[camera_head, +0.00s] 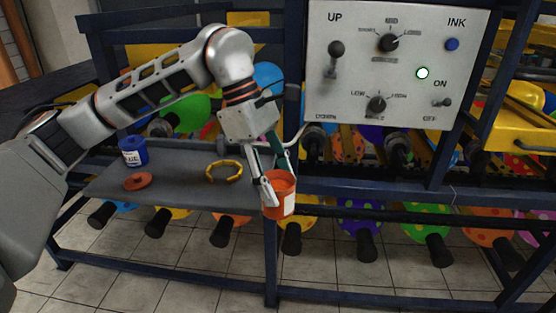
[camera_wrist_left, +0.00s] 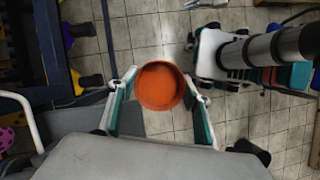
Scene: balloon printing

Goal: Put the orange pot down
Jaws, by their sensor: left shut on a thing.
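The orange pot (camera_head: 279,196) with a white label is held upright by my left gripper (camera_head: 277,190) at the right end of the grey shelf (camera_head: 190,187). In the head view it overlaps the shelf's right end and a dark frame post. In the left wrist view the round orange pot (camera_wrist_left: 160,86) sits between the two fingers, with tiled floor around it. My left gripper (camera_wrist_left: 160,100) is shut on it. My right gripper cannot be made out in the head view.
A blue pot (camera_head: 133,152), an orange-red disc (camera_head: 137,182) and a yellow ring (camera_head: 224,172) lie on the shelf. A control panel (camera_head: 395,60) with switches and a lit green lamp stands right of the arm. Dark frame bars and balloons surround the shelf.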

